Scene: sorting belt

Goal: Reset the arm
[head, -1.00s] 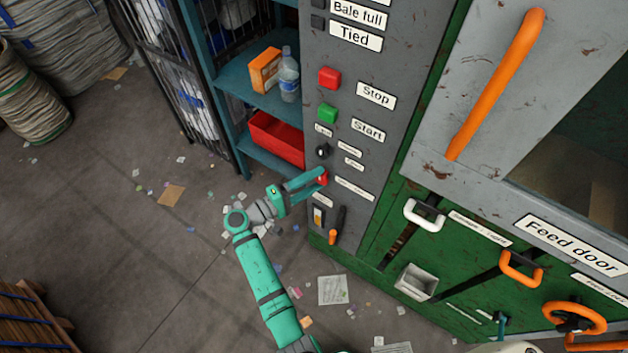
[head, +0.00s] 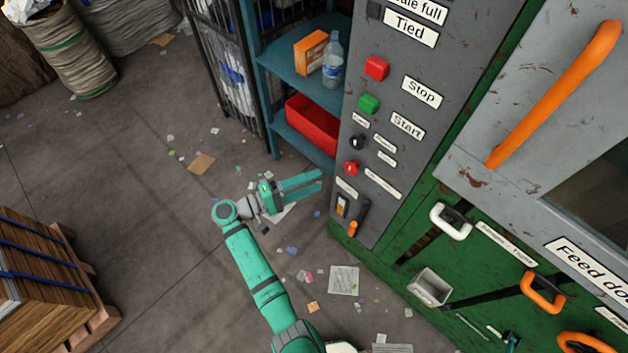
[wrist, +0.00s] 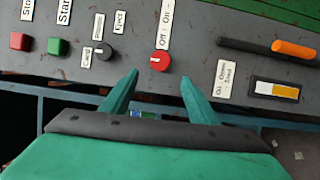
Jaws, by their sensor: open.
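My gripper (head: 318,181) is open and empty, just left of the grey control panel (head: 385,155) in the head view. My teal arm reaches up from the bottom of that view. In the wrist view my gripper's two fingers (wrist: 158,92) point at the panel, with a gap between them.
A red stop button (head: 376,68) and green start button (head: 369,103) are higher on the panel. An orange-tipped lever (head: 353,228) is below. Blue shelves hold a red bin (head: 312,125). The littered floor between is open.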

